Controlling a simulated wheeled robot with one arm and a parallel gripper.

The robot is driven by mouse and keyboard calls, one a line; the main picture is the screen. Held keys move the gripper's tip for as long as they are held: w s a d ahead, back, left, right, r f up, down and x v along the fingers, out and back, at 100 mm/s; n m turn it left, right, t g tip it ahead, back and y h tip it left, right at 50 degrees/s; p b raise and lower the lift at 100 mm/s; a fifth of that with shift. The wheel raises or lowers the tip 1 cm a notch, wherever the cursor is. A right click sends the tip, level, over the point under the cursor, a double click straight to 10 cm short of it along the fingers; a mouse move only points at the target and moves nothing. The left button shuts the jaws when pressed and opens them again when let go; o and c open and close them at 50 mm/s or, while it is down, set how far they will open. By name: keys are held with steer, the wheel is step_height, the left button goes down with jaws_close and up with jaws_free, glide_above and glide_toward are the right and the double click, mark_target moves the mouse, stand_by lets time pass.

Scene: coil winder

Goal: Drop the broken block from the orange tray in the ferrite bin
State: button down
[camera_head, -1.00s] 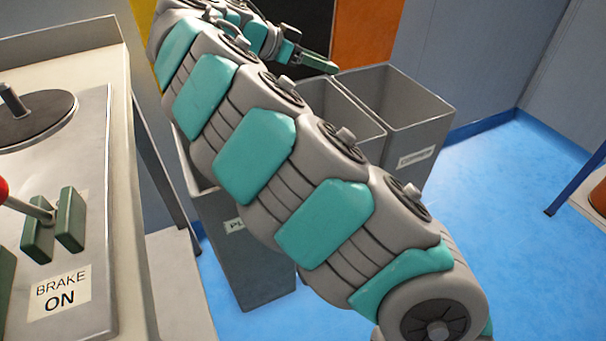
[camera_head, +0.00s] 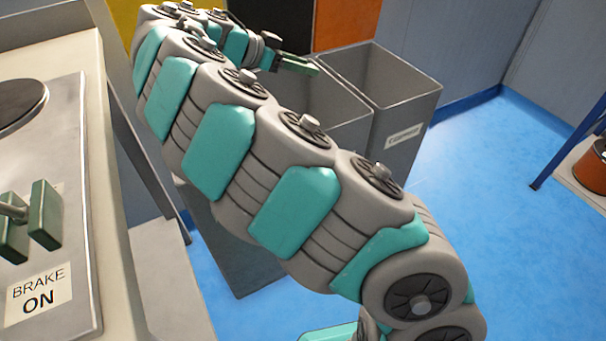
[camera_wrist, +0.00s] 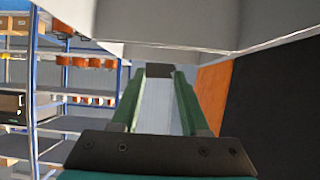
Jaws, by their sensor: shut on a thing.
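My gripper (camera_head: 314,70) is at the far end of my arm, above the grey bins in the head view. In the wrist view my gripper (camera_wrist: 158,72) has its green fingers shut on a small dark grey block (camera_wrist: 158,69) at the tips. I cannot tell whether that block is broken. The right grey bin (camera_head: 400,128) has a label starting with "C". The middle grey bin (camera_head: 340,135) stands left of it, its label hidden by my arm. A further grey bin (camera_head: 235,265) is mostly behind my arm. The orange tray is not in view.
A machine bench with a "BRAKE ON" plate (camera_head: 40,298) stands at left. A blue-legged stand with a copper spool (camera_head: 592,168) is at right. Blue floor (camera_head: 480,240) is open between. Shelves with spools (camera_wrist: 85,62) show in the wrist view.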

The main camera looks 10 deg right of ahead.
steer(key=shift+c, duration=1.6)
jaws_free()
steer(key=v, duration=0.7)
steer(key=shift+a+r, duration=0.2)
steer(key=shift+a, duration=0.15)
steer(key=shift+s, duration=0.1)
